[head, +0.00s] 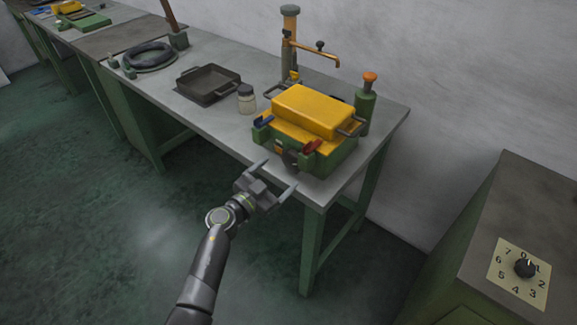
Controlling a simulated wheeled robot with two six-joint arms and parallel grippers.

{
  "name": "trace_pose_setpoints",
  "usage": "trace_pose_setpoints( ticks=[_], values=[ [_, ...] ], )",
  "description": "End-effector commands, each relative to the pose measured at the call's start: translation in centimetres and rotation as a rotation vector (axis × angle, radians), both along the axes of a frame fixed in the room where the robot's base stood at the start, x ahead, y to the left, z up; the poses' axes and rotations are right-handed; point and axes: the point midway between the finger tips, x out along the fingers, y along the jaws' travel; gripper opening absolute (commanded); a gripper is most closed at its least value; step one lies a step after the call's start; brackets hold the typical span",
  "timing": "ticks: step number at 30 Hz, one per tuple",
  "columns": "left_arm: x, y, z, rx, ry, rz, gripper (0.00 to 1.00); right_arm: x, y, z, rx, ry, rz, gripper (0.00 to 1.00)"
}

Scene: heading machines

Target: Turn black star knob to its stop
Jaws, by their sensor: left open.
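A dark knob (290,158) sits low on the front of a green and yellow machine (312,112) on the workbench. It looks black, but its star shape is too small to make out. My left gripper (281,173) is open and empty in front of it, with its two fingers pointing at the machine's front. The knob lies beyond the gap between the fingertips, and I cannot tell whether they touch anything. My right gripper is not in view.
Red (311,147) and blue (264,121) clamps flank the machine's front. A jar (246,98), a dark tray (208,84), a green bottle (365,108) and an orange-brown stand (290,45) share the bench. A numbered dial with another black knob (525,268) is on the right cabinet.

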Motion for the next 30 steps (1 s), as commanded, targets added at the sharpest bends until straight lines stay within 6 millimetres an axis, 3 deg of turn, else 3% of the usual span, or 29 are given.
trace_pose_setpoints(
  ticks=[3,9,22,30],
  values=[
    [2.0,-1.4,-0.1,0.000,-0.002,-0.002,0.86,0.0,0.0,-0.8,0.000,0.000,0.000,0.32],
    [3.9,-2.7,-0.1,-0.002,-0.001,-0.002,0.86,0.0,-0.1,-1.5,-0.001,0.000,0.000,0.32],
    [4.7,-3.2,0.0,-0.001,0.000,0.001,0.86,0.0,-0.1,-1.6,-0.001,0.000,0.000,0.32],
    [4.6,-3.2,0.0,-0.001,-0.001,0.001,0.52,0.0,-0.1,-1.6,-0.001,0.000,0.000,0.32]
  ],
)
